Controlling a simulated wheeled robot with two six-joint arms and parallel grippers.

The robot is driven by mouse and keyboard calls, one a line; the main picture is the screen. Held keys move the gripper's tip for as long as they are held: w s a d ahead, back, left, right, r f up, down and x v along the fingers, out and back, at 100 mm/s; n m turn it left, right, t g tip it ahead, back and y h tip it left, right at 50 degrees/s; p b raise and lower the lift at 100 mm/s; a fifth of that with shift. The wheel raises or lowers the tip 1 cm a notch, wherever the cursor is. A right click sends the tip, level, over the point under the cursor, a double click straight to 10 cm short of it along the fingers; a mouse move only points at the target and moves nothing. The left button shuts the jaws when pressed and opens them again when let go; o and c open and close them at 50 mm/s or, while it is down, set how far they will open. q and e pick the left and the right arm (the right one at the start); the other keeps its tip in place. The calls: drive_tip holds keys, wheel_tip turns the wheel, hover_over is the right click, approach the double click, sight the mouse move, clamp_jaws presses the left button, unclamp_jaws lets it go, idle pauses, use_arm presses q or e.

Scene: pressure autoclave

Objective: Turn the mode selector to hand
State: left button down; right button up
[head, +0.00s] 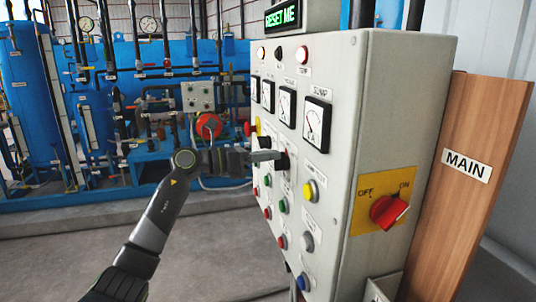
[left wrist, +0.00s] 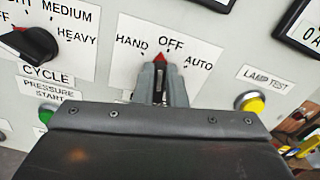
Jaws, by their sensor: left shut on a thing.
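The mode selector (left wrist: 160,58) is a black knob with a red pointer tip, on a white plate marked HAND, OFF and AUTO. Its red tip points up at or very near OFF, with HAND on the left and AUTO on the right. My left gripper (left wrist: 160,84) is shut on the knob, a finger on each side, and hides most of it. In the head view my left gripper (head: 272,156) reaches the front of the grey control panel (head: 335,60) from the left, fingers at the selector. My right gripper is not in view.
Left of the selector is the black CYCLE knob (left wrist: 36,44); right of it is the yellow LAMP TEST button (left wrist: 249,101). Several coloured buttons sit below. A red main switch (head: 389,212) is on the panel's side. A RESET ME display (head: 282,16) stands on top. Blue tanks (head: 25,80) stand behind.

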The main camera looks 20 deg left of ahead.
use_arm(q)
drive_tip(key=n, duration=0.1)
drive_tip(key=n+p, duration=0.1)
drive_tip(key=n, duration=0.1)
drive_tip(key=n+p, duration=0.1)
drive_tip(key=shift+w+a, duration=0.2)
drive_tip(key=shift+w, duration=0.1)
drive_tip(key=shift+w+a+f+n+p, duration=0.15)
drive_tip(key=shift+n+p, duration=0.3)
drive_tip(key=shift+n, duration=0.35)
drive_tip(key=shift+f+n+p, duration=0.15)
drive_tip(key=shift+n+p, duration=0.3)
drive_tip(key=shift+n, duration=0.35)
drive_tip(key=c, duration=1.5)
unclamp_jaws()
drive_tip(key=shift+f, duration=0.1)
